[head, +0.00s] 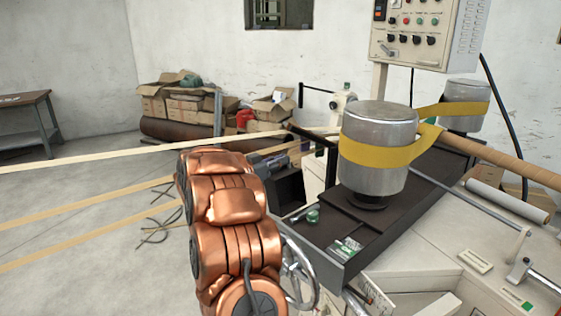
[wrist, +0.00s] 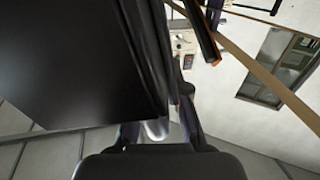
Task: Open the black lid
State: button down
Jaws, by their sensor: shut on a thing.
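The black lid (wrist: 75,70) is a large flat dark panel filling the left half of the wrist view, with its ridged edge running down towards my fingers. My gripper (wrist: 158,130) is at the bottom middle of the wrist view, shut on the lid's lower edge. The exact contact is partly hidden by the panel. I cannot clearly tell the lid apart from the dark machine parts there.
The winder's metal drum (head: 378,130) with a yellow belt stands right of my arm on a dark rail. A control box (head: 425,32) hangs behind it. Pale strips (head: 80,208) cross the left side. Cardboard boxes (head: 185,105) lie at the back wall. Floor at the left is open.

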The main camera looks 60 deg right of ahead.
aim_at(287, 172)
jog(key=shift+s, duration=0.1)
jog(key=shift+s+a+r+m+b, duration=0.25)
jog(key=shift+s+m+b, duration=0.1)
jog(key=shift+s+m, duration=0.15)
jog(key=shift+s+a+r+m+b, duration=0.2)
jog(key=shift+s+m+b, duration=0.15)
jog(key=shift+s, duration=0.2)
jog(key=shift+s+a+r+m+b, duration=0.15)
jog(key=shift+s+r+m+b, duration=0.15)
jog(key=shift+s+m, duration=0.2)
jog(key=c, duration=1.2)
grip_release()
jog(key=v, duration=1.2)
